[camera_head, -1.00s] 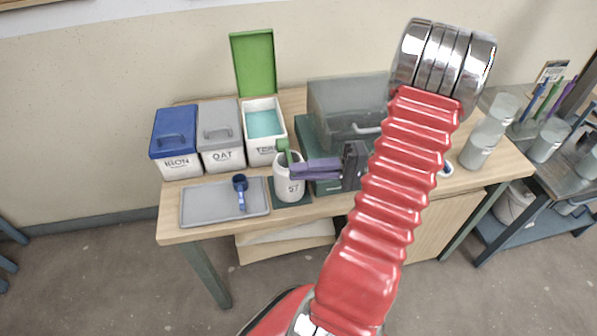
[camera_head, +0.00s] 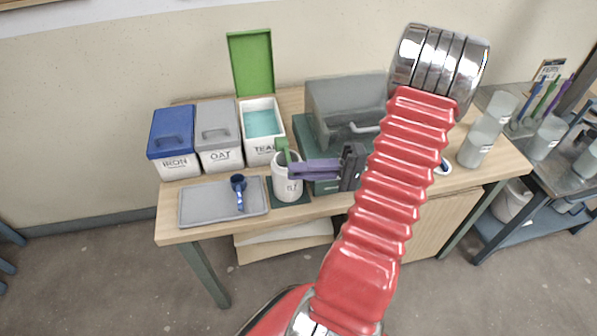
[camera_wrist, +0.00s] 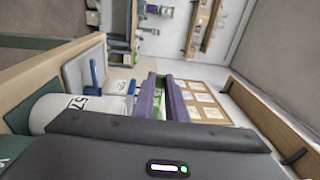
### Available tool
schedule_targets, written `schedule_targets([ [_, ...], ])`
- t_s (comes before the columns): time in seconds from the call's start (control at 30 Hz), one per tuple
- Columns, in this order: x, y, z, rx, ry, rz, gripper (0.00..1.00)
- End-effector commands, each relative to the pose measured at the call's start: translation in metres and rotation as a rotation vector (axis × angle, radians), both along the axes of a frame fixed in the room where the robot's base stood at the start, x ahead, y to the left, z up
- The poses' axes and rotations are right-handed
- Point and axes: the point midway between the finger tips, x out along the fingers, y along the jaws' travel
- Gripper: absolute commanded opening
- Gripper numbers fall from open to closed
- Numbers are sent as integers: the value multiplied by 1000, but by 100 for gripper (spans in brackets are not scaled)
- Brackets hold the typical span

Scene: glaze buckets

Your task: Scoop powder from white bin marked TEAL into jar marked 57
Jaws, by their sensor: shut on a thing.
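The white bin marked TEAL (camera_head: 260,148) stands at the back of the table with its green lid (camera_head: 250,62) raised. Teal powder (camera_head: 262,122) shows inside. The white jar marked 57 (camera_head: 288,190) stands upright in front of it; its side also shows in the wrist view (camera_wrist: 58,112). My gripper (camera_head: 293,167), with purple fingers, is shut on a green scoop (camera_head: 283,146) at the jar's mouth. In the wrist view my gripper (camera_wrist: 161,82) has a bit of green between its fingers. Whether the scoop holds powder, or touches the jar, I cannot tell.
Bins marked IRON (camera_head: 175,163) and OAT (camera_head: 221,157) stand left of TEAL, lids closed. A grey tray (camera_head: 205,208) holds a blue scoop (camera_head: 239,190). A grey lidded box (camera_head: 345,105) stands right of TEAL. Pale jars (camera_head: 477,143) stand at the table's right end.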

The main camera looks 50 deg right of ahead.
Motion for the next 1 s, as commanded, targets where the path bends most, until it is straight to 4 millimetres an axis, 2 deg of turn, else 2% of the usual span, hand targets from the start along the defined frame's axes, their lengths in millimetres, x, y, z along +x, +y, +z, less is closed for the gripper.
schedule_targets([
  [0.47, 0, 0, 2, -20, 11, 0, 0],
  [1.0, 0, 1, 11, -249, 165, 1, 0],
])
